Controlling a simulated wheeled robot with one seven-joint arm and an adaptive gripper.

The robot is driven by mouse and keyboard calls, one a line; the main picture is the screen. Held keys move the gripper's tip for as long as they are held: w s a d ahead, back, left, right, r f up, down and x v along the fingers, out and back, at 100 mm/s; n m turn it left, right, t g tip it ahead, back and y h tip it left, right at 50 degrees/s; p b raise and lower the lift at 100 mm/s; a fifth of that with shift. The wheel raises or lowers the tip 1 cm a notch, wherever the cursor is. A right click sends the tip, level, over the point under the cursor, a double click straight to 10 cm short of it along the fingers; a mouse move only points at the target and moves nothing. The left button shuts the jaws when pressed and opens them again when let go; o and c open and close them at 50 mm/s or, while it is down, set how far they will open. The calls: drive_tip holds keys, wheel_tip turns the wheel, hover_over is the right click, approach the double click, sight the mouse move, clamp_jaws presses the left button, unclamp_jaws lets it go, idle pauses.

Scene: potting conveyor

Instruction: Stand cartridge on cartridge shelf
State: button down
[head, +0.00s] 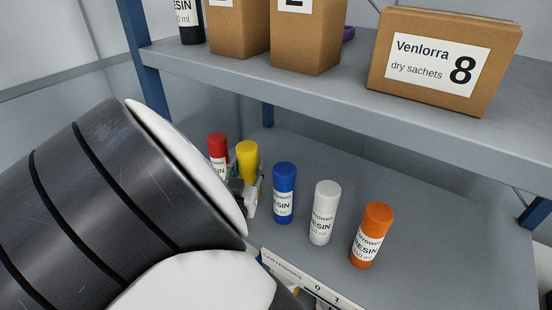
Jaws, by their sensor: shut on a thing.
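My gripper (248,182) is shut on a yellow cartridge (247,153). The cartridge is upright between the fingers, its yellow top showing above them and its lower part hidden. I cannot tell whether its base touches the cartridge shelf (420,210), a grey lower board with a front label reading "CARTRIDGES". A red cartridge (218,144) is just left of the yellow one, partly hidden by my arm. To the right, blue (284,190), white (324,210) and orange (374,232) cartridges stand upright in a row, apart from each other.
The upper shelf (340,75) overhangs the lower one. It holds brown boxes, including a "Venlorra" box (400,50) marked 8, and a dark bottle (190,22). Blue posts (150,75) flank the shelves. The lower shelf is clear behind and right of the row.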

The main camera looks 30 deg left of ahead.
drive_tip(key=shift+w+f, duration=0.1)
drive_tip(key=shift+f, duration=0.45)
drive_tip(key=shift+f, duration=0.15)
drive_tip(key=c, duration=1)
unclamp_jaws()
drive_tip(key=shift+o, duration=0.2)
drive_tip(key=shift+r, duration=0.2)
drive_tip(key=p+v, duration=0.6)
drive_tip(key=v, duration=0.6)
